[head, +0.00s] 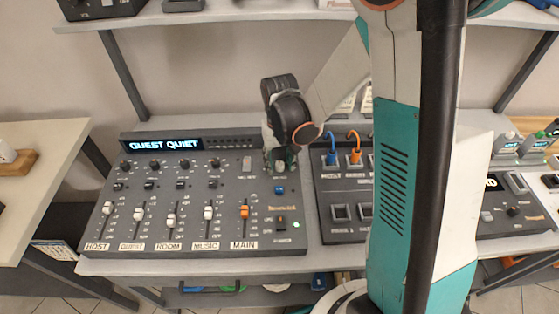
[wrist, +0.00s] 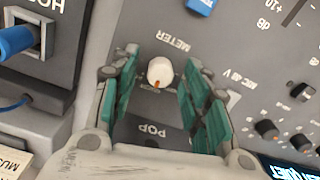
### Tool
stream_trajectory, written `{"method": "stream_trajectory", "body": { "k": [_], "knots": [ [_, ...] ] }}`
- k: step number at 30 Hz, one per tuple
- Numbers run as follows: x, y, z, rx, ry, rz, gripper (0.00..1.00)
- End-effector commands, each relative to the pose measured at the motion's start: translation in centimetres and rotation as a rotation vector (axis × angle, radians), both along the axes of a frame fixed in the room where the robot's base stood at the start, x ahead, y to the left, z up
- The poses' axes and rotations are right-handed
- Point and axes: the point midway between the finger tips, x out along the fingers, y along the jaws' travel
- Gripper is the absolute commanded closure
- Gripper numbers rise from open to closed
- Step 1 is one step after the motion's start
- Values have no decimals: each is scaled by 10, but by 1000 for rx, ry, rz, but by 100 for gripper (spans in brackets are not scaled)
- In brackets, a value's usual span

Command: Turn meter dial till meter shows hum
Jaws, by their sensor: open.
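The meter dial (wrist: 160,73) is a small white knob with an orange mark on its lower edge in the wrist view, beside the upside-down METER label. The mark points toward the POP label (wrist: 155,130). My gripper (wrist: 161,60) is open, with one green-padded finger on each side of the dial and visible gaps to it. In the head view my gripper (head: 280,163) hangs over the upper right of the grey mixing console (head: 150,240) and mostly hides the dial. The console's display (head: 163,145) reads GUEST QUIET.
A blue button (head: 280,190) sits just in front of my gripper. Small black knobs and several labelled faders, including orange MAIN (head: 244,212), cover the console's left and middle. A patch box (head: 345,195) with a blue plug (head: 331,158) and an orange plug (head: 355,156) stands close on the right.

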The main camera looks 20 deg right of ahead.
Motion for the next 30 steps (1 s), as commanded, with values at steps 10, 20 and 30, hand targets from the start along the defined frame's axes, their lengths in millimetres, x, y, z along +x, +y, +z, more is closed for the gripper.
{"method": "stream_trajectory", "body": {
  "k": [10,20,30],
  "knots": [
    [-1,0,39,0,0,0,57],
    [0,0,98,0,0,0,57],
    [0,0,119,0,0,0,57]
  ]
}}
